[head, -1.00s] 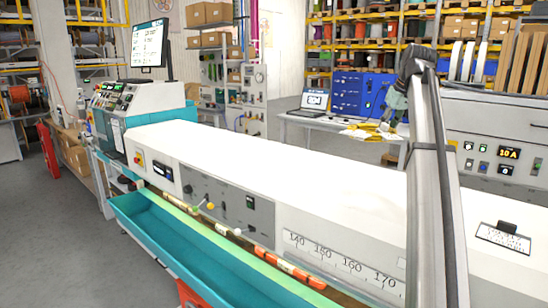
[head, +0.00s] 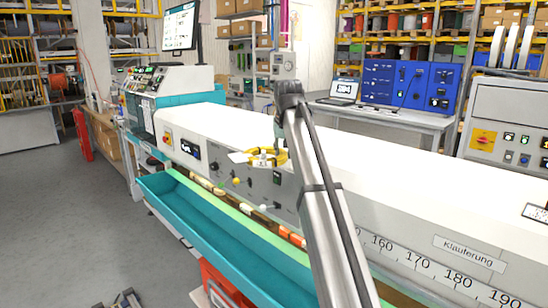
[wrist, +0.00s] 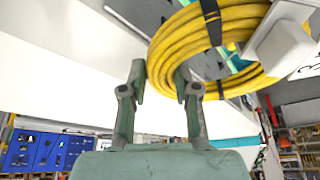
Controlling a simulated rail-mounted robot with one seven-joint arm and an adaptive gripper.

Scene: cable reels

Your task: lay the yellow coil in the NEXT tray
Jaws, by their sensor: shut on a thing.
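The yellow coil (head: 268,153) hangs from my gripper (head: 279,143) in front of the long white machine cover in the head view. In the wrist view the coil (wrist: 215,32) is large, with black ties and a white tag (wrist: 283,45). The fingers of my gripper (wrist: 162,78) are shut on the coil's near strands, and the right finger is partly behind the coil. The coil is tilted and clear of any surface. I cannot make out a tray marked NEXT in either view.
A long teal trough (head: 185,212) runs along the front of the white machine (head: 375,165). A bench with a laptop (head: 343,91) and blue cabinets (head: 408,85) stands behind. Grey floor (head: 70,215) is open at the left.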

